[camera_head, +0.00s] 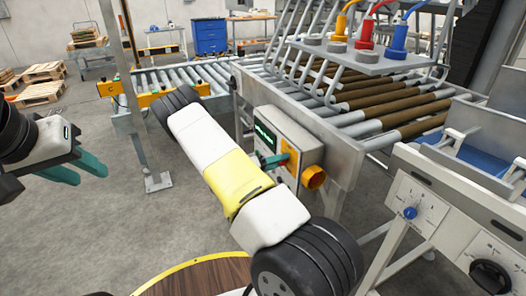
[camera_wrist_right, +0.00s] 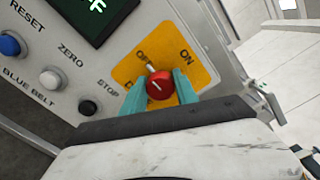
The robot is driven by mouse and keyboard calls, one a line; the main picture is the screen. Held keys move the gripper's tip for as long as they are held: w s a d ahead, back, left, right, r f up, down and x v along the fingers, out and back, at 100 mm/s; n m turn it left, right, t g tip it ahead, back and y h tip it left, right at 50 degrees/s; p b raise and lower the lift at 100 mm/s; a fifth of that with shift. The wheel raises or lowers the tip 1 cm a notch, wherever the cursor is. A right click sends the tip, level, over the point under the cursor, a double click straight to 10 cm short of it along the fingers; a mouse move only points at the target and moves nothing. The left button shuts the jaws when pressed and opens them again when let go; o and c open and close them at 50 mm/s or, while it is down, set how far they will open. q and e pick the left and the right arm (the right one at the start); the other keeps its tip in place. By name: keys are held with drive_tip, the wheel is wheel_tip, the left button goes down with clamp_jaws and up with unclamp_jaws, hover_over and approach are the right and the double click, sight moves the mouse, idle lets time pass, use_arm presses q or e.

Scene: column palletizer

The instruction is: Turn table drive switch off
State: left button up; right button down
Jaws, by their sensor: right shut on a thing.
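In the head view the right gripper (camera_head: 278,160) reaches the grey control box (camera_head: 300,135); my forearm hides part of the box. My left gripper (camera_head: 92,168) is at the far left, with its teal fingers apart and empty, over the floor.
A green-lit display (camera_wrist_right: 95,12), a blue RESET button (camera_wrist_right: 10,45), a white ZERO button (camera_wrist_right: 50,80) and a black STOP button (camera_wrist_right: 88,107) sit beside the switch. A roller conveyor (camera_head: 400,105) stands behind the box. Another panel with a blue knob (camera_head: 410,213) is at right.

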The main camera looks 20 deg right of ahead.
drive_tip(key=shift+a, duration=0.1)
idle(0.5)
drive_tip(key=c, duration=0.9)
unclamp_jaws()
drive_tip(key=shift+c, duration=0.2)
drive_tip(key=a, duration=0.7)
drive_tip(key=shift+s+a, duration=0.25)
drive_tip(key=shift+a, duration=0.15)
